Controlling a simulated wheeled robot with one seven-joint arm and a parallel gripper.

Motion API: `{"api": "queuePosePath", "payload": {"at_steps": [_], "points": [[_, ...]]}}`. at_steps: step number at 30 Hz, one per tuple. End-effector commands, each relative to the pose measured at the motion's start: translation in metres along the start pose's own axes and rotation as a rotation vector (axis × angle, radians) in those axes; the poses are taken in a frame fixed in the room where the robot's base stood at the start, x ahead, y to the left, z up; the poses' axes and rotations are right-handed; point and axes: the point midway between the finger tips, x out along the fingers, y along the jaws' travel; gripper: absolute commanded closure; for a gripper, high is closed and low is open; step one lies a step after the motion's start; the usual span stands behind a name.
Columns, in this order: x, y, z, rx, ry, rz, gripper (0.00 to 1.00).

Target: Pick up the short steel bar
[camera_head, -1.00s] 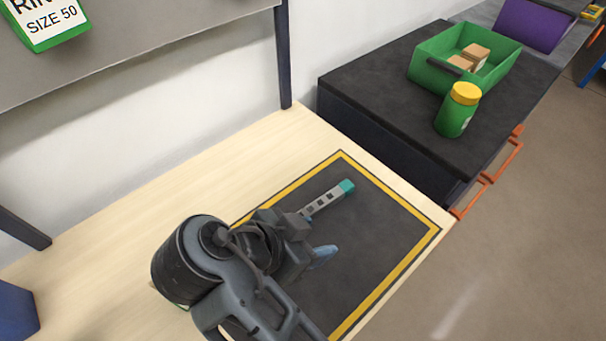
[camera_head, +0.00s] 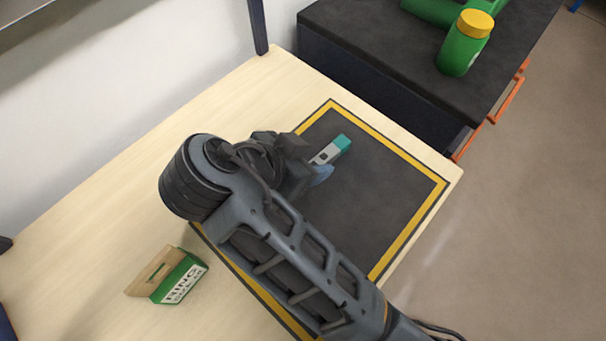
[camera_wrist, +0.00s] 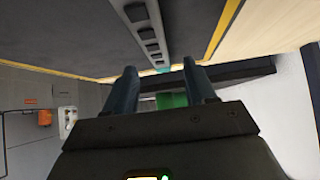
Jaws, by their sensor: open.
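A grey steel bar (camera_head: 327,154) with dark square slots and a teal end lies on the dark mat. In the head view its near part is hidden behind my gripper (camera_head: 318,174). In the wrist view the bar (camera_wrist: 148,32) runs from the top edge toward the space beyond my fingertips. The bar appears apart from the fingers. The head view mostly hides the fingers; only one bluish finger shows.
The mat has a yellow border (camera_head: 409,232) and lies on a pale wooden table (camera_head: 100,239). A dark cabinet (camera_head: 394,70) holds a green jar (camera_head: 463,48) and part of a green bin (camera_head: 432,10).

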Motion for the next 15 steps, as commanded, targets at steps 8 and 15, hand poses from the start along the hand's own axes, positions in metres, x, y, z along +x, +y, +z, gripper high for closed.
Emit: {"api": "queuePosePath", "payload": {"at_steps": [8, 15], "points": [[0.032, 0.001, 0.001, -0.002, 0.0, 0.004, 0.45], [0.033, 0.001, 0.002, -0.002, 0.0, 0.002, 0.45]]}}
